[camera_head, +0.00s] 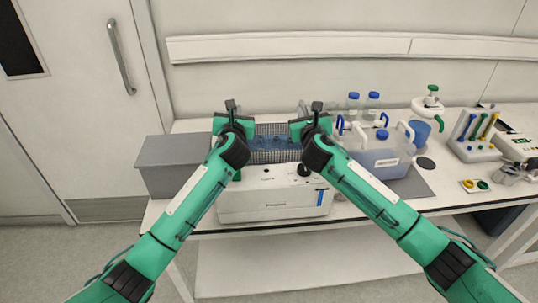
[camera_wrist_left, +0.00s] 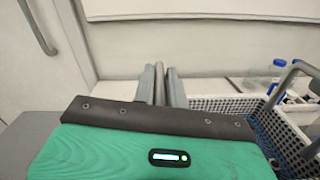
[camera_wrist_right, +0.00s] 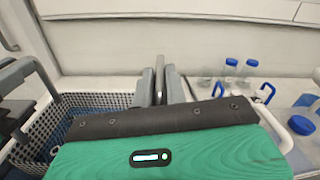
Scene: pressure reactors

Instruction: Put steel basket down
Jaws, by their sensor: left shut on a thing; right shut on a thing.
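The steel basket (camera_head: 272,155) is a wire mesh box with blue items inside. It is at the white bench machine (camera_head: 268,202), level with or just above its top; I cannot tell if it rests there. My left gripper (camera_head: 231,115) is shut at the basket's left end, and my right gripper (camera_head: 310,117) is shut at its right end. The left wrist view shows the left fingers (camera_wrist_left: 163,85) together and the basket's mesh rim (camera_wrist_left: 215,104) to the right. The right wrist view shows the right fingers (camera_wrist_right: 160,85) and the mesh (camera_wrist_right: 90,101) to the left. The gripped spots are mostly hidden.
A grey box (camera_head: 172,167) stands left of the machine. A clear blue-tinted container (camera_head: 375,160) with a blue cap and blue-capped bottles (camera_head: 373,98) stand close to the right. A pipette rack (camera_head: 474,136) is farther right. The wall is close behind.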

